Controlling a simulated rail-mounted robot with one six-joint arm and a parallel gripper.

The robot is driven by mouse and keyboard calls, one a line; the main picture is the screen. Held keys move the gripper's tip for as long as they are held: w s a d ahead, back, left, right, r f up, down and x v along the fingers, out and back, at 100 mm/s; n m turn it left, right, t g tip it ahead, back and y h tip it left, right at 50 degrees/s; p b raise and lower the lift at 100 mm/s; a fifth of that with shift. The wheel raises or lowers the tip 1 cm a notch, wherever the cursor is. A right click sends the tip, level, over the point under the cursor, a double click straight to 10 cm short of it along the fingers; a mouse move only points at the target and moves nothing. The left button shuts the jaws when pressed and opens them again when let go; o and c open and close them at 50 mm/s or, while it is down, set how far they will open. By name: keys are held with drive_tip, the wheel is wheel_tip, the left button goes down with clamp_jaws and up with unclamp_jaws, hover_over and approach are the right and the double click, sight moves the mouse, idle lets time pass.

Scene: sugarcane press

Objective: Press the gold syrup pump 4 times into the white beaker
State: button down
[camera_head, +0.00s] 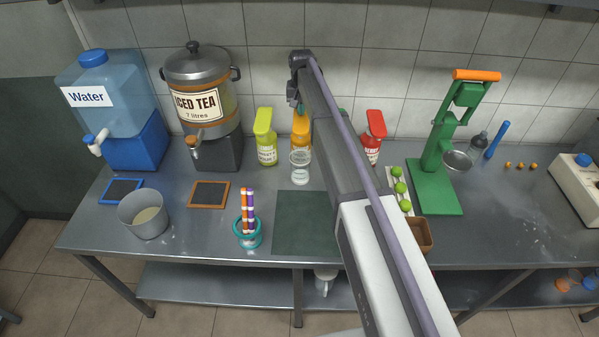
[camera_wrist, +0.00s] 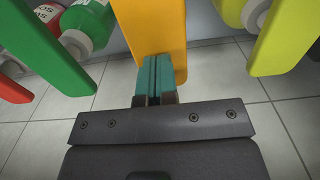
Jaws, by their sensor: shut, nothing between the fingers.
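The gold syrup pump (camera_head: 301,127) stands at the back of the counter, partly hidden by my arm. The white beaker (camera_head: 300,167) is a pale, see-through cup directly in front of it. My gripper (camera_head: 296,104) is above the gold pump and points down. In the wrist view, the shut teal fingertips (camera_wrist: 155,62) overlap the flat gold pump head (camera_wrist: 158,22). I cannot tell whether they touch it. Nothing is between the fingers. The beaker is not in the wrist view.
A yellow-green pump bottle (camera_head: 265,138) stands left of the gold one. A green pump (camera_wrist: 52,45) and a red pump bottle (camera_head: 373,137) stand to its right. A dark green mat (camera_head: 301,225) lies in front. A teal cup of straws (camera_head: 248,236) stands left of the mat.

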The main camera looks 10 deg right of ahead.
drive_tip(key=shift+f+b, duration=1.7)
drive_tip(key=shift+f, duration=0.1)
drive_tip(key=shift+r, duration=0.2)
drive_tip(key=shift+r+p, duration=2.4)
drive_tip(key=shift+p, duration=0.2)
drive_tip(key=shift+f, duration=0.1)
drive_tip(key=shift+f+b, duration=2.4)
drive_tip(key=shift+b, duration=0.15)
wheel_tip(320, 180, up, 5)
drive_tip(key=p, duration=0.5)
drive_tip(key=shift+r, duration=0.1)
